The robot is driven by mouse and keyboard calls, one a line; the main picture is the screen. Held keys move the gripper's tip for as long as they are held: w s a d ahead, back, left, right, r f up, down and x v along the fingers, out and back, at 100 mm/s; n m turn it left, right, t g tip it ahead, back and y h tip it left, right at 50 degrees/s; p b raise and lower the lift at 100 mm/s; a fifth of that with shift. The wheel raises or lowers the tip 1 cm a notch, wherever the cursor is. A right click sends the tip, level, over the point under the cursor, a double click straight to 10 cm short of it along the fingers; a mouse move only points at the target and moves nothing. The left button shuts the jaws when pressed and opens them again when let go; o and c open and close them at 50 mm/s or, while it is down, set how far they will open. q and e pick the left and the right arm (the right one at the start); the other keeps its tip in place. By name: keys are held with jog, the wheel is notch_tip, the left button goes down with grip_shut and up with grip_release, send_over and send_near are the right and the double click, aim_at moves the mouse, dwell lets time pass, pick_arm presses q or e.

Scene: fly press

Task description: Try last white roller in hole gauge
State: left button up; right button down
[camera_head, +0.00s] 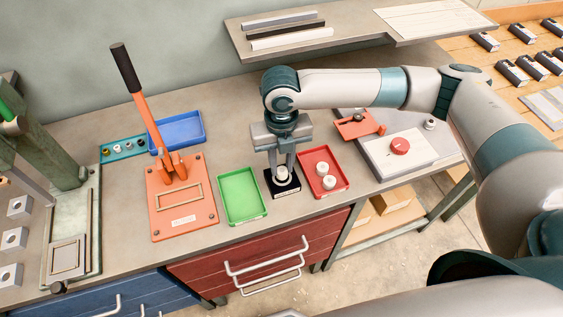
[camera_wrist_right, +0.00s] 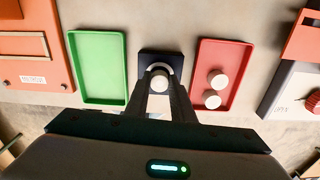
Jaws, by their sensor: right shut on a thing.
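The hole gauge (camera_head: 283,187) is a small dark block on the bench between the green tray (camera_head: 243,195) and the red tray (camera_head: 340,180). A white roller (camera_head: 282,173) stands upright at the gauge; the right wrist view shows its round top (camera_wrist_right: 159,80). I cannot tell how deep it sits in the hole. My right gripper (camera_head: 283,170) points down over the gauge, shut on this roller. Two other white rollers (camera_head: 322,169) are in the red tray. The green tray is empty. My left gripper is not in view.
An orange lever press (camera_head: 183,218) stands left of the green tray. A blue tray (camera_head: 182,131) and a teal rack (camera_head: 122,147) with small parts lie behind it. A white box with a red knob (camera_head: 399,146) is at right. A shelf (camera_head: 300,39) overhangs the back.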

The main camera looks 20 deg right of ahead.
jog(key=shift+p, duration=0.45)
dwell(0.7)
jog(key=shift+f+p, duration=0.35)
dwell(1.1)
jog(key=shift+p, duration=0.4)
dwell(0.4)
dwell(0.4)
jog(key=c, duration=1.4)
grip_release()
jog(key=shift+c, duration=0.2)
notch_tip(320, 180, up, 17)
jog(key=b, duration=0.5)
jog(key=shift+r, duration=0.2)
